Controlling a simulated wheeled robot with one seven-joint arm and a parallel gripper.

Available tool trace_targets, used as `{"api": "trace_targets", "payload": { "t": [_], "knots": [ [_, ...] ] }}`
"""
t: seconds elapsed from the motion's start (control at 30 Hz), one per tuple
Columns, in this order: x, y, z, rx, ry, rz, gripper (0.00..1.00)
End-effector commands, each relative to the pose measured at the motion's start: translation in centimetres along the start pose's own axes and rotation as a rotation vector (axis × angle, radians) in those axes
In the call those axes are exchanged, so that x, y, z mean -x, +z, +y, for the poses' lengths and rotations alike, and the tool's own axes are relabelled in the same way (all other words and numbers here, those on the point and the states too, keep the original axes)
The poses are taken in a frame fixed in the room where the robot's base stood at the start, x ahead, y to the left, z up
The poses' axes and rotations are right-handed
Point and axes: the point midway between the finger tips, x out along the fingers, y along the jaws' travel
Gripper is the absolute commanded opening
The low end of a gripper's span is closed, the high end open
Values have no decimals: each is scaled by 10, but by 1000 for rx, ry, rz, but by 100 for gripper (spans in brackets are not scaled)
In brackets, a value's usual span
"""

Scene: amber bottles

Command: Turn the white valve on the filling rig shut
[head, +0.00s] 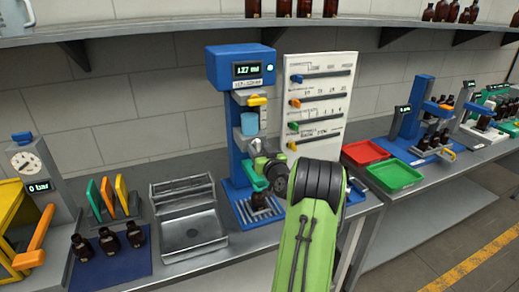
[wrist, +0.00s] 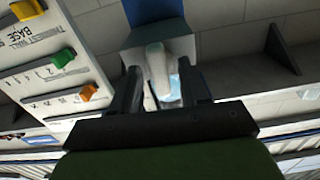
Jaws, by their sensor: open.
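The blue filling rig (head: 226,72) stands on the bench in the head view, with a lit display, an orange lever (head: 257,100) and a light blue cup (head: 249,123). My gripper (head: 260,163) is in front of its lower middle. In the wrist view a white handle (wrist: 157,66), apparently the white valve, lies between the two dark fingers of my open gripper (wrist: 163,95). I cannot tell whether the fingers touch it. The valve is not clear in the head view, where my arm and gripper block part of the rig.
A white board with coloured sliders (head: 318,105) stands right of the rig. A metal tray (head: 190,222) is to its left, with brown bottles (head: 108,242) on a blue mat beyond. Red (head: 364,153) and green (head: 394,175) trays sit on the right bench. A shelf runs above.

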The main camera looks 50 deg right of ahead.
Motion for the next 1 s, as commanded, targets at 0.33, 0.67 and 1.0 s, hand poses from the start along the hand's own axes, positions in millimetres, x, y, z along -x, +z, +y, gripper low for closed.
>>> {"api": "trace_targets", "payload": {
  "t": [0.33, 0.67, 1.0],
  "knots": [
    [0, 0, 0, 0, 0, 0, 0],
    [0, 1, 0, -35, 0, 0, 0],
    [0, 1, 0, -252, -1, 2, 0]
  ]
}}
